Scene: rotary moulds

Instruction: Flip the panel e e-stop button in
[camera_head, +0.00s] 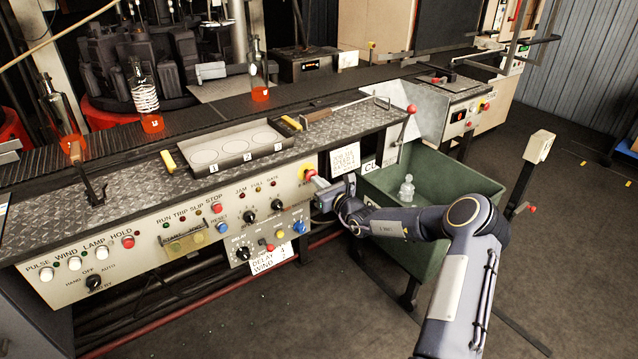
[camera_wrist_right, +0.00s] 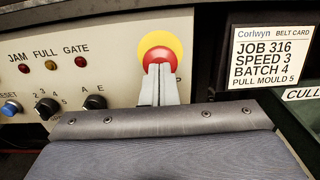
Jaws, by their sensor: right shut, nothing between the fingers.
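The e-stop button is a red mushroom head (camera_wrist_right: 158,54) on a yellow disc (camera_wrist_right: 175,45) at the right end of the cream control panel (camera_head: 150,247). In the head view its yellow disc (camera_head: 306,170) shows, with the red head partly hidden by my fingers. My right gripper (camera_head: 317,180) is shut and empty, its fingertips pointing at the button. In the wrist view the fingertips (camera_wrist_right: 160,70) overlap the lower middle of the red head. I cannot tell whether they touch it or whether it is pressed in. My left gripper is not in view.
Left of the button are the JAM, FULL and GATE lamps (camera_wrist_right: 51,64) and black knobs (camera_wrist_right: 94,102). A belt card (camera_wrist_right: 268,55) hangs to the right. A green bin (camera_head: 440,177) holding a clear bottle (camera_head: 406,188) stands close beside my right arm.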

